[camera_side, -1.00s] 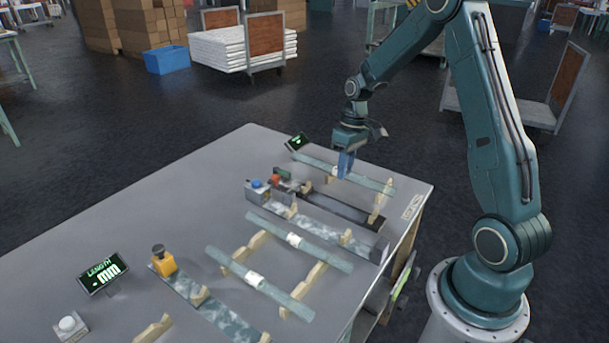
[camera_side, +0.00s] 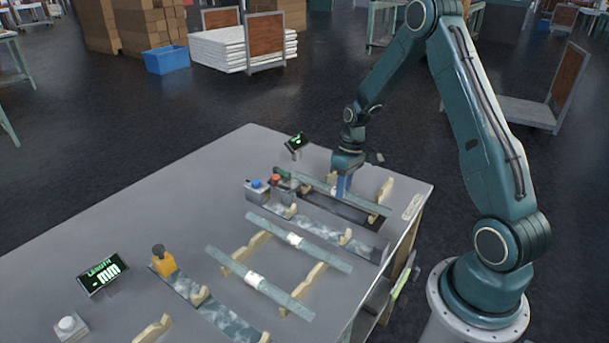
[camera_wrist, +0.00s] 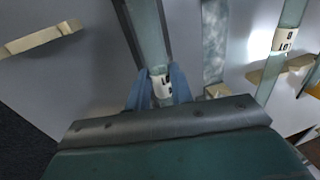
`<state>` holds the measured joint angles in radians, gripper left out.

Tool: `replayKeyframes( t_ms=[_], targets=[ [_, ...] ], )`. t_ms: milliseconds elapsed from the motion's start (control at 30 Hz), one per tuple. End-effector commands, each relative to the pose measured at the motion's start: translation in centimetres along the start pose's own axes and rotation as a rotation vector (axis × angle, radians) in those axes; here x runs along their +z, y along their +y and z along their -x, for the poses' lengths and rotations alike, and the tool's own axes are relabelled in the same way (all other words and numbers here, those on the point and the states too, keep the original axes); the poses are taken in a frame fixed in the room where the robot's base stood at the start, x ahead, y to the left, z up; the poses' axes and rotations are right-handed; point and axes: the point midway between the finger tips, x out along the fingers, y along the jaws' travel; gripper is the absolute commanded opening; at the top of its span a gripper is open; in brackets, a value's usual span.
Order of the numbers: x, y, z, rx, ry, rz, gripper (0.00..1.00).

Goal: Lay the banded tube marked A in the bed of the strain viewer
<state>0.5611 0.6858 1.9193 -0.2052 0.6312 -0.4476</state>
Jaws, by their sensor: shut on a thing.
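My gripper (camera_side: 343,192) is shut on a pale green glass tube (camera_side: 318,185) around its white label band (camera_wrist: 162,88). The band's print is only partly readable, so I cannot tell whether it is A. The tube lies lengthwise over a dark bed (camera_side: 346,210), which I take to be the strain viewer's, with a red knob (camera_side: 276,178) at its far end. In the wrist view the tube (camera_wrist: 147,35) lines up with the dark strip beneath. I cannot tell whether it touches the bed's rests or is just above.
Cream rests (camera_side: 386,189) stand empty behind the held tube. In front are a mottled bed (camera_side: 325,228) with a blue button, two more banded tubes (camera_side: 325,254) (camera_side: 290,303) on cream rests, and a length gauge display (camera_side: 103,273).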

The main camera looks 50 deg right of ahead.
Motion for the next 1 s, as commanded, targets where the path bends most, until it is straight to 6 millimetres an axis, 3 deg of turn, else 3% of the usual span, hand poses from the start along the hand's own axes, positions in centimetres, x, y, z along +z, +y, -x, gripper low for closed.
replayKeyframes(
  t_ms=[900, 933, 1000],
  targets=[
    [0.0, 0.2, -1.1, 0.0, 0.0, 0.0, 0.0],
    [0.0, 0.2, -1.1, 0.0, 0.0, 0.0, 0.26],
    [0.0, 0.2, -1.1, 0.0, 0.0, 0.0, 0.4]
  ],
)
